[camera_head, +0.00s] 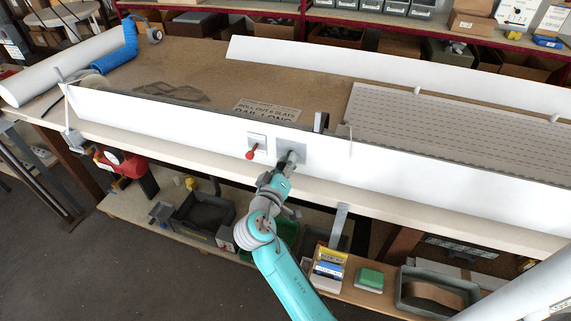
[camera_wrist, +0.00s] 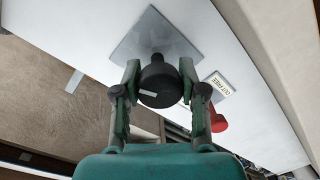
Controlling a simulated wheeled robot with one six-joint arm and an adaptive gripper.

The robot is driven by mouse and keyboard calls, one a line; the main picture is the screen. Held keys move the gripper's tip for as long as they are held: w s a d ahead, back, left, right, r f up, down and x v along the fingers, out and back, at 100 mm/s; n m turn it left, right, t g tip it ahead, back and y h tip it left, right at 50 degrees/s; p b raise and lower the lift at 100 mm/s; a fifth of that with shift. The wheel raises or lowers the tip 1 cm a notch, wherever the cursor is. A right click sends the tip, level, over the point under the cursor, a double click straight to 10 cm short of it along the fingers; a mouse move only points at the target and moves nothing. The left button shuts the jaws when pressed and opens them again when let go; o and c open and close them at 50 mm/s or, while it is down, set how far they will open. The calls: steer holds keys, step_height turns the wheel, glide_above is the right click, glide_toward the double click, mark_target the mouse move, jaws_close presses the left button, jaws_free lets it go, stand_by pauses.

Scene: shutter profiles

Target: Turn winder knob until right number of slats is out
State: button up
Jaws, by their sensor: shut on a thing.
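The winder knob (camera_wrist: 158,85) is dark and round, with a small pale mark on its face. It stands out from a grey square plate (camera_wrist: 152,38) on the long white front panel (camera_head: 200,127). My gripper (camera_wrist: 160,73) is shut on the knob, one finger on each side; in the head view my gripper (camera_head: 287,163) hides most of it. The slats (camera_head: 450,130) lie as a grey sheet with dashed lines behind the panel at right. The panel hides their near edge, so I cannot tell how many are out.
A red lever (camera_head: 252,151) sits left of the knob, with a label reading "OUT FREE" (camera_wrist: 222,86) in the wrist view. A printed sheet (camera_head: 268,111) about rolling out slats lies on the bench; its number is unclear. Bins and boxes fill the shelf below.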

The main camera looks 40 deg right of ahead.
steer(key=shift+f, duration=0.1)
stand_by(0.3)
steer(key=o, duration=1.1)
steer(key=shift+o, duration=0.2)
steer(key=v, duration=1.2)
